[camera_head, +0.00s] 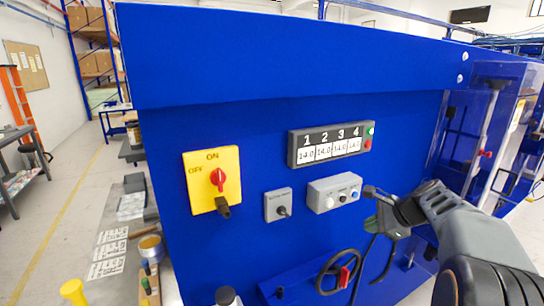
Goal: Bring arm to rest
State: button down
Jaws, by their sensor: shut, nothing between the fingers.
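My gripper (372,205) is in front of the blue machine panel (240,140), at the right end of a grey button box (334,192). My dark grey arm reaches in from the lower right. The fingers look shut with nothing in them. I cannot tell whether the fingertips touch the box or stay just clear of it.
The panel carries a yellow ON/OFF switch (212,179), a small grey switch box (278,205) and a numbered display (331,145). A side bench with tools (150,248) stands at the left.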

jog(key=s+a+f+n+h, duration=0.2)
jog(key=s+a+n, duration=0.4)
jog(key=s+n, duration=0.3)
jog(key=s+a+f+n+g+h, duration=0.1)
jog(key=s+a+f+n+h, duration=0.2)
jog(key=s+a+n, duration=0.4)
jog(key=shift+s+a+n, duration=0.15)
jog(key=shift+s+n, duration=1.65)
jog(key=shift+n, duration=0.3)
